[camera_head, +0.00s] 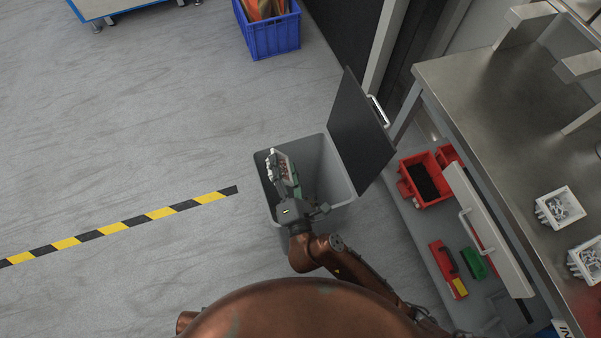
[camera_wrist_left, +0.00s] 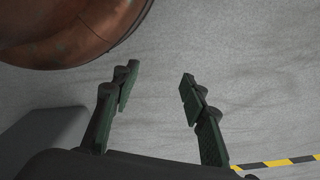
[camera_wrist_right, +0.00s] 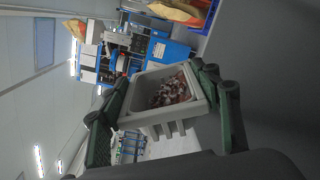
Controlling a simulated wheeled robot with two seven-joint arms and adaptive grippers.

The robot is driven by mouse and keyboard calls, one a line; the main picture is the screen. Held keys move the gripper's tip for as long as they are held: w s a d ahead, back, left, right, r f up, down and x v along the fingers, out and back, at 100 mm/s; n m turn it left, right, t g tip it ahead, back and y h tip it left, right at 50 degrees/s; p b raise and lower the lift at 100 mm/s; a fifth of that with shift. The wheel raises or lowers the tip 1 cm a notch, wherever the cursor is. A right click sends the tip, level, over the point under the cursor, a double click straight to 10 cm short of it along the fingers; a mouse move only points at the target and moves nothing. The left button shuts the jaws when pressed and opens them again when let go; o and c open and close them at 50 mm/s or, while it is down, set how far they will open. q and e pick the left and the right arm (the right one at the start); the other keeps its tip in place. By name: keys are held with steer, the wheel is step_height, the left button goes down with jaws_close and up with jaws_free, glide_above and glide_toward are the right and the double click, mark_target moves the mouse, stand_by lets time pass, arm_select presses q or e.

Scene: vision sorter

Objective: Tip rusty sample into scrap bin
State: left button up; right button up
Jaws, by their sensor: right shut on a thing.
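The scrap bin (camera_head: 330,168) is a grey open-topped bin on the floor in the middle of the head view, its dark lid (camera_head: 360,128) swung open at the right. My right gripper (camera_head: 284,172) is over the bin's left part, shut on a small light-grey sample tray (camera_wrist_right: 155,122). My left gripper (camera_wrist_left: 158,76) is open and empty over grey floor.
A steel workbench (camera_head: 490,100) stands at the right, with white trays of parts (camera_head: 560,209) on top. Red bins (camera_head: 426,180) sit on its lower shelf. A blue crate (camera_head: 272,36) stands behind. Left of the bin, the floor is clear with a yellow-black stripe (camera_head: 118,227).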

steer(key=shift+r, duration=0.1)
steer(key=shift+d+m+b, duration=0.1)
steer(key=shift+m+b, duration=0.3)
steer(key=shift+b, duration=0.05)
steer(key=shift+d+f+m+b, duration=0.15)
steer(key=shift+f+m+b, duration=0.25)
steer(key=shift+b, duration=0.45)
steer(key=shift+d+f+b, duration=0.1)
steer(key=shift+b, duration=0.3)
arm_select(q)
step_height(320, 180, up, 8)
steer(key=w+d, duration=0.2)
steer(key=shift+w+t+h, duration=0.15)
steer(key=shift+t+h, duration=0.15)
steer(key=shift+h, duration=0.1)
arm_select(e)
steer(key=shift+f+m, duration=0.1)
steer(key=shift+m, duration=0.2)
arm_select(q)
steer(key=shift+w+d+r, duration=0.1)
steer(key=shift+d, duration=0.05)
